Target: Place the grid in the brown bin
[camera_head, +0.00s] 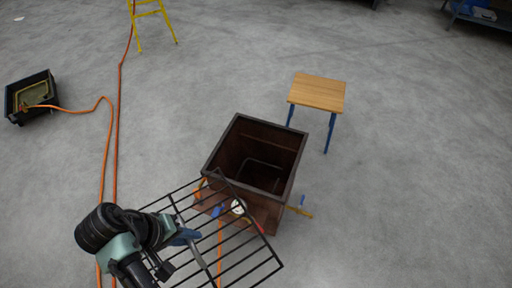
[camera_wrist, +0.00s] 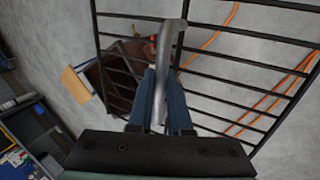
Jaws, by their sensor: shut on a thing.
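The black wire grid (camera_head: 236,245) is held by my gripper (camera_head: 188,238), which is shut on it at its grey handle. In the wrist view the grid (camera_wrist: 246,62) spreads across the top, and my gripper (camera_wrist: 160,85) has its blue fingers closed around the grey handle (camera_wrist: 171,40). The brown bin (camera_head: 222,147) is an open-topped box on the floor. The grid's far corner overlaps the bin's near side in the head view; most of the grid lies in front and to the left. The bin (camera_wrist: 117,75) also shows behind the bars in the wrist view.
A small wooden stool (camera_head: 318,92) with blue legs stands right behind the bin. Orange hoses (camera_head: 111,150) run along the floor at left. A black tray (camera_head: 34,98) lies far left, and a yellow stand (camera_head: 148,12) is at the back.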

